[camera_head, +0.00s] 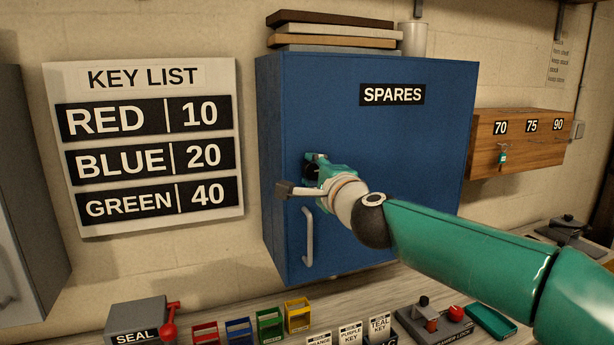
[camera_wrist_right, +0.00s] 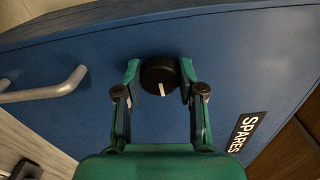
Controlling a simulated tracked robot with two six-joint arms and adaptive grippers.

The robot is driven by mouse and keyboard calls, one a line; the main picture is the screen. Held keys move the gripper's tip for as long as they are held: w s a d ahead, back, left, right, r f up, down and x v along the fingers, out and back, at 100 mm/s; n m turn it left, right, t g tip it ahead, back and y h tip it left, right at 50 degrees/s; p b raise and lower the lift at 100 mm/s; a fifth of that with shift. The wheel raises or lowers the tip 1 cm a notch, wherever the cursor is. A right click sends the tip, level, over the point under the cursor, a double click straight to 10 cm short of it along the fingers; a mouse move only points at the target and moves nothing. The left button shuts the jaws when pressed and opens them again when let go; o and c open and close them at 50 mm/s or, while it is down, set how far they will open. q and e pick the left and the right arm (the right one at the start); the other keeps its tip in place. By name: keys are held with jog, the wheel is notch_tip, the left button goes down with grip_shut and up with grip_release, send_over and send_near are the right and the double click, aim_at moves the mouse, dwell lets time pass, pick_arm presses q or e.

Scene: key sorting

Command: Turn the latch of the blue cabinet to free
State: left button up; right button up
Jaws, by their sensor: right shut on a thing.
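The blue cabinet (camera_head: 420,150) hangs on the wall with its door closed and a SPARES label on it. Its latch is a round black knob with a white mark, seen in the right wrist view (camera_wrist_right: 159,78). My right gripper (camera_head: 316,166) is at the latch on the left part of the door, above the handle. In the right wrist view its green fingers (camera_wrist_right: 160,80) sit on both sides of the knob and are shut on it. In the head view the gripper mostly hides the latch. My left gripper is not in view.
A grey bar handle (camera_head: 308,238) is below the latch. A wooden key box (camera_head: 520,142) hangs to the right. The bench below holds a SEAL device (camera_head: 137,322), coloured trays (camera_head: 270,323) and a red-knobbed device (camera_head: 440,322). Boards (camera_head: 335,32) lie on the cabinet.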

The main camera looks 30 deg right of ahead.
jog(key=shift+f+m, duration=0.2)
jog(key=shift+m, duration=0.2)
jog(key=o, duration=1.1)
jog(key=shift+w, duration=0.1)
jog(key=shift+o, duration=0.2)
jog(key=shift+r, duration=0.1)
jog(key=shift+s, duration=0.4)
jog(key=v, duration=1.1)
jog(key=shift+s, duration=0.15)
